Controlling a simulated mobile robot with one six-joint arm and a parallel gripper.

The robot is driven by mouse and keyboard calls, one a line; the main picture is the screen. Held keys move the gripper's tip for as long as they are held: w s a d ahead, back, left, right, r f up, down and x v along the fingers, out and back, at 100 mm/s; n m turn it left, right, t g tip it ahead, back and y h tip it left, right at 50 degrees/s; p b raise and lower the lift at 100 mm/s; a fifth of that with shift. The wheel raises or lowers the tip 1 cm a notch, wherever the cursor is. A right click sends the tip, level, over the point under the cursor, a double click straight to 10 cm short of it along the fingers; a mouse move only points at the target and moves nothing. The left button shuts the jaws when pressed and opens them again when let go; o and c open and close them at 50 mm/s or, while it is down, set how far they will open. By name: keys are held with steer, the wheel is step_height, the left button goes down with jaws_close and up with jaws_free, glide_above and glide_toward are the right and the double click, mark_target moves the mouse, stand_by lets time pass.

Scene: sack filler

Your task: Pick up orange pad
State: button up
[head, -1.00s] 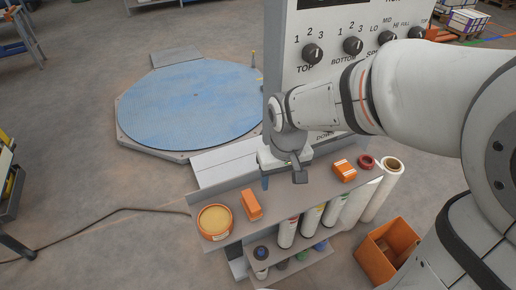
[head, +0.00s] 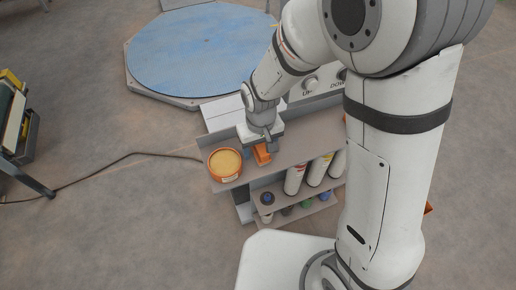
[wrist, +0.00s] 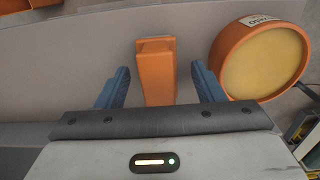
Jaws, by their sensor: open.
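The orange pad (wrist: 155,72), a small upright block, stands on the grey shelf (wrist: 90,40). In the wrist view my gripper (wrist: 160,69) is open, with one blue finger on each side of the pad and a gap on both sides. In the head view the pad (head: 262,155) shows just below my gripper (head: 266,147), which partly covers it. I cannot tell how deep the fingers reach along it.
A round orange tub with a yellow top (wrist: 264,58) stands close to the right finger; it is left of the pad in the head view (head: 225,164). A blue turntable (head: 200,50) lies beyond.

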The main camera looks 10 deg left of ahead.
steer(key=shift+f, duration=0.1)
steer(key=c, duration=1.1)
step_height(320, 180, up, 10)
steer(key=shift+r, duration=0.1)
steer(key=o, duration=0.4)
steer(key=shift+c, duration=1.3)
